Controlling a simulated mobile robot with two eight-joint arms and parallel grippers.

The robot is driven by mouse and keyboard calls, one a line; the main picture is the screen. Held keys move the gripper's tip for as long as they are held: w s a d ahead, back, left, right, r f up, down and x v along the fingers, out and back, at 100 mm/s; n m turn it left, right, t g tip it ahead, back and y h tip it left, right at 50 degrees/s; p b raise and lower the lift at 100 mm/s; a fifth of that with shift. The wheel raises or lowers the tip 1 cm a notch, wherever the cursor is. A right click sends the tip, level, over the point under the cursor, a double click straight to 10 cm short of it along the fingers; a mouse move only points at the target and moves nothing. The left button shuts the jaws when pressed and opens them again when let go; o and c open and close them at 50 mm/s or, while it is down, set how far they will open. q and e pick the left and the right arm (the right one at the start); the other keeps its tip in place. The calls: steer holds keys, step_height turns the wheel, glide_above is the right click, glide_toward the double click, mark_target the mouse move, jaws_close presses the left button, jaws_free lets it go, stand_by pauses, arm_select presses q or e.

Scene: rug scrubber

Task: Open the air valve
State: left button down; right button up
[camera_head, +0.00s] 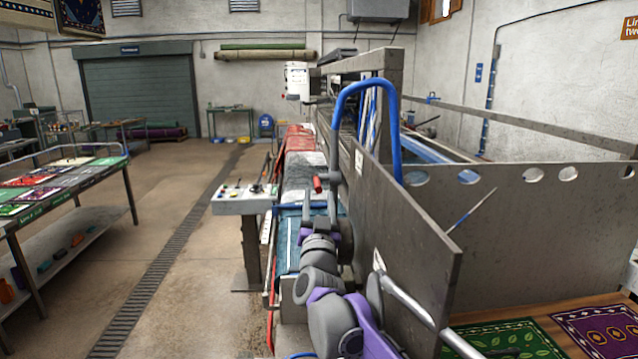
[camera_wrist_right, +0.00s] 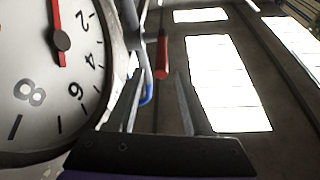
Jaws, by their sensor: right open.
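The air valve shows as a red handle (camera_head: 318,184) on a grey fitting at the machine's near end, by a blue hose (camera_head: 368,84). The red handle (camera_wrist_right: 162,55) also shows in the right wrist view, its lower end close to the space between the fingertips. My right gripper (camera_head: 319,203) is open and empty, just below the handle; it also shows in the right wrist view (camera_wrist_right: 158,82). I cannot tell whether a finger touches the handle. My left gripper is out of view.
A round pressure gauge (camera_wrist_right: 50,70) sits close on the left in the right wrist view. A tall grey metal panel (camera_head: 405,235) stands right of my arm. A control box on a post (camera_head: 243,203) stands left. Open floor (camera_head: 185,240) lies further left.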

mark_target(318, 184)
steer(key=x, duration=0.3)
steer(key=shift+w+a+p, duration=0.1)
steer(key=shift+w+p, duration=0.2)
steer(key=shift+w, duration=0.15)
steer(key=shift+w+r, duration=0.25)
steer(key=shift+w, duration=0.15)
steer(key=shift+w, duration=0.1)
steer(key=shift+c, duration=0.3)
jaws_close()
